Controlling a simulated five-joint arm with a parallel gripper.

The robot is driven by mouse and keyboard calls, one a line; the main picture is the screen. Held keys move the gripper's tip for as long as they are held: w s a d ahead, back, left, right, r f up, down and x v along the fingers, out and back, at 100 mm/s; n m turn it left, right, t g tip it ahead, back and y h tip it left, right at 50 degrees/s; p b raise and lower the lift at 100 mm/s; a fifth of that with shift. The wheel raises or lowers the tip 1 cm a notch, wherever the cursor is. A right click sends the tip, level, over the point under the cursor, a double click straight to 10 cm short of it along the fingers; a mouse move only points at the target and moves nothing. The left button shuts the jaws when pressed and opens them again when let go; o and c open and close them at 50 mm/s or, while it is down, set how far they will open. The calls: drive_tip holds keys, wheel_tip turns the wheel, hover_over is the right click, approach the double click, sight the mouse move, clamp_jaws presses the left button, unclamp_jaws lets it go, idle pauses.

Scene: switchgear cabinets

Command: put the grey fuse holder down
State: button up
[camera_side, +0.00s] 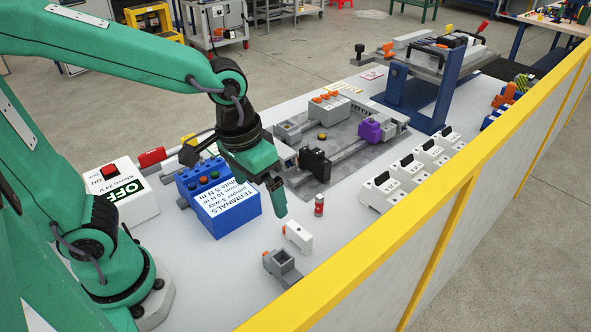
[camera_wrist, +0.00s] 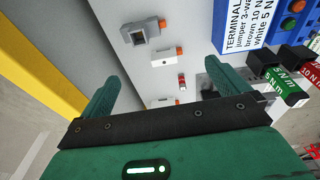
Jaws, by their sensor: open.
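The grey fuse holder (camera_side: 283,265), a boxy grey piece with a square opening and an orange tab, stands on the table near the yellow-topped barrier. It also shows in the wrist view (camera_wrist: 140,35), upper left of centre. My gripper (camera_side: 272,197) is above the table, beside the blue terminals box and apart from the holder. In the wrist view my gripper (camera_wrist: 157,97) has its two green fingers wide apart with nothing held between them.
A white block with an orange tab (camera_side: 298,236) and a small red cylinder (camera_side: 319,204) stand near the holder. The blue terminals box (camera_side: 222,200) is left of my gripper. A grey plate (camera_side: 340,165) carries black and purple parts. The yellow-topped barrier (camera_side: 420,205) runs along the right.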

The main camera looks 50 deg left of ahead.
drive_tip(key=s+a+r+t, duration=0.4)
drive_tip(key=a+r, duration=0.1)
drive_tip(key=a, duration=0.4)
drive_tip(key=shift+a+r+y, duration=0.3)
drive_tip(key=shift+r, duration=0.05)
idle(0.8)
